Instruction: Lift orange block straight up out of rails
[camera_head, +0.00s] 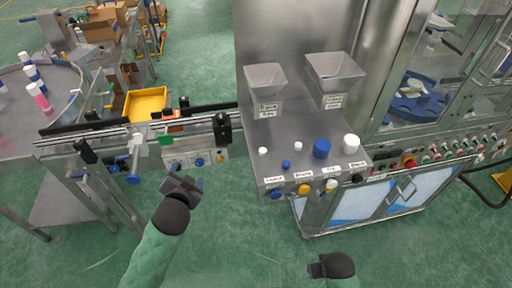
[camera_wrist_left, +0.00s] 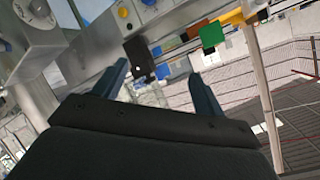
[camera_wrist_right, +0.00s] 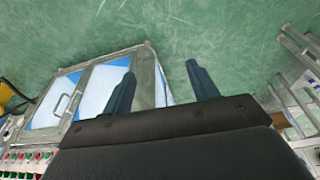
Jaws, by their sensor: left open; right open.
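The orange block (camera_head: 172,114) sits at the conveyor rails (camera_head: 80,136), left of the metal machine. Only a small part of it shows, behind a green piece (camera_head: 166,139) on the front of the conveyor. In the left wrist view an orange patch (camera_wrist_left: 229,19) shows beside the green piece (camera_wrist_left: 211,34). My left gripper (camera_head: 184,184) is open and empty, in front of and below the conveyor, apart from the block. Its spread fingers show in the left wrist view (camera_wrist_left: 157,76). My right gripper (camera_head: 316,267) is open and empty over the floor, in front of the machine.
A yellow tray (camera_head: 146,103) stands behind the rails. Black clamps and sensors (camera_head: 222,128) line the conveyor. A machine table (camera_head: 290,165) with hoppers and blue and white caps stands to the right. The green floor in front is free.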

